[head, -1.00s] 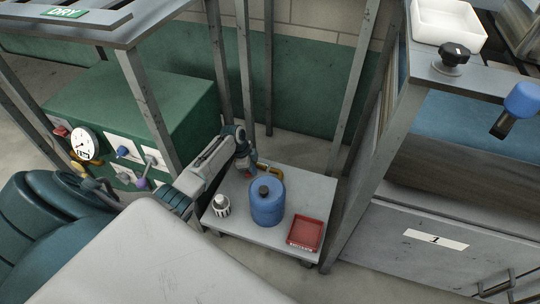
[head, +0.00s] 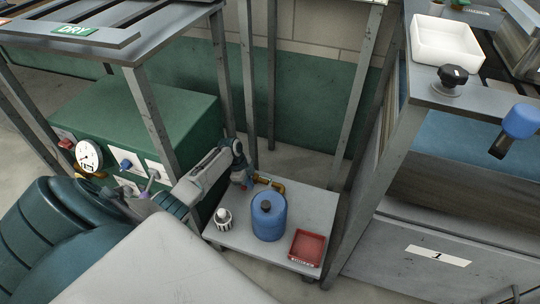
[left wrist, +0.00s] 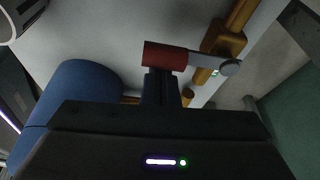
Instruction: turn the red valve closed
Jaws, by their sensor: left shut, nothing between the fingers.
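The red valve handle (left wrist: 165,56) shows in the left wrist view as a red grip on a grey metal lever. The lever joins a brass valve body (left wrist: 223,42) on a brass pipe. In the head view the brass fitting (head: 270,184) shows behind the blue container, and my gripper largely hides the handle. My left gripper (head: 241,183) is shut and empty beside the fitting. In the left wrist view its fingers (left wrist: 161,88) end right at the red grip; I cannot tell whether they touch it. My right gripper is not in view.
A blue container (head: 268,220), a white ribbed knob (head: 223,219) and a red tray (head: 307,248) stand on the low grey shelf (head: 245,246). Grey frame posts rise around it. A green box (head: 165,112) with a gauge (head: 88,155) is at left.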

